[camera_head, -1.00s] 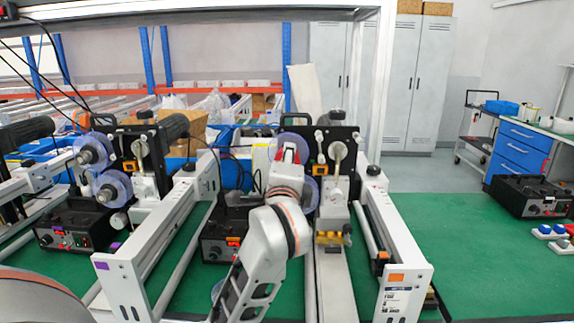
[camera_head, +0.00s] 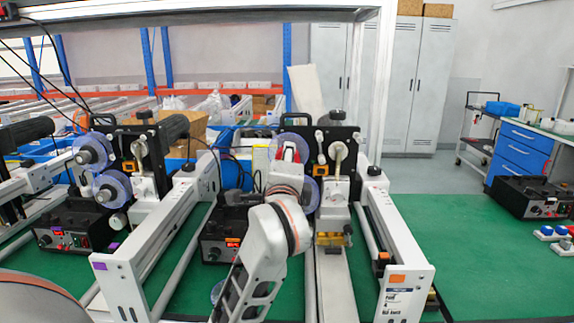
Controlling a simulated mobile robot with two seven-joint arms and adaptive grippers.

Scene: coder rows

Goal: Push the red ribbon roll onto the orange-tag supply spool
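The right-hand machine carries an orange tag (camera_head: 398,279) on its front end plate. At its black back plate (camera_head: 340,150) are two clear-flanged spools: an upper one (camera_head: 296,138), mostly covered, and a lower one (camera_head: 311,193), partly covered by my arm. A small patch of red (camera_head: 291,152), apparently the red ribbon roll, shows in front of the upper spool. My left gripper (camera_head: 288,158) is at this red patch, seen from behind. I cannot tell how its fingers stand or how far the roll sits on the spool. My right gripper is not in view.
A similar machine with a purple tag (camera_head: 98,266) and two clear spools (camera_head: 92,150) stands to the left. A black control box (camera_head: 222,240) sits between the machines. The green tabletop (camera_head: 475,265) is mostly clear at right, with another black box (camera_head: 530,197) at its far side.

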